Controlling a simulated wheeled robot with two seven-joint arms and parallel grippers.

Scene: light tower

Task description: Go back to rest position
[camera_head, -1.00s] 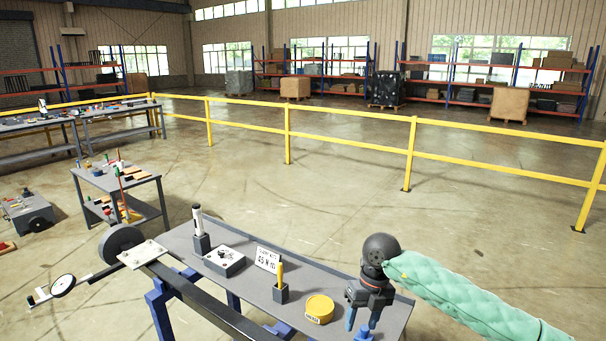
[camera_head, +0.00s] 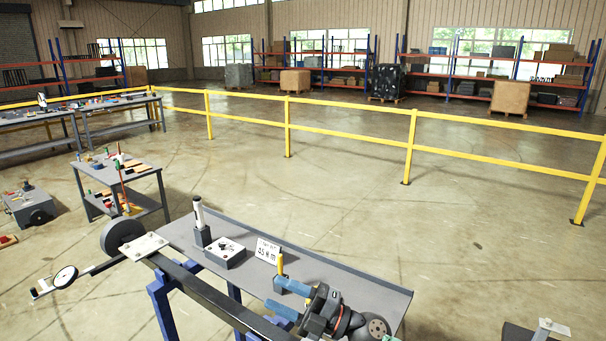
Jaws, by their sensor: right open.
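My right gripper (camera_head: 287,298) is at the bottom of the head view, low and in front of the workbench (camera_head: 365,285). Its two blue fingers point left and stand apart, with nothing between them. The upper finger overlaps the dark block holding a yellow upright piece (camera_head: 281,263); I cannot tell whether they touch. The round yellow tin is not visible. My left gripper is not in view.
The bench also holds a white-topped cylinder in a block (camera_head: 198,215), a grey box (camera_head: 225,252) and a white lettered sign (camera_head: 267,250). A wheel and bar assembly (camera_head: 124,236) lies along its left front. A yellow railing (camera_head: 410,148) stands behind; the floor between is clear.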

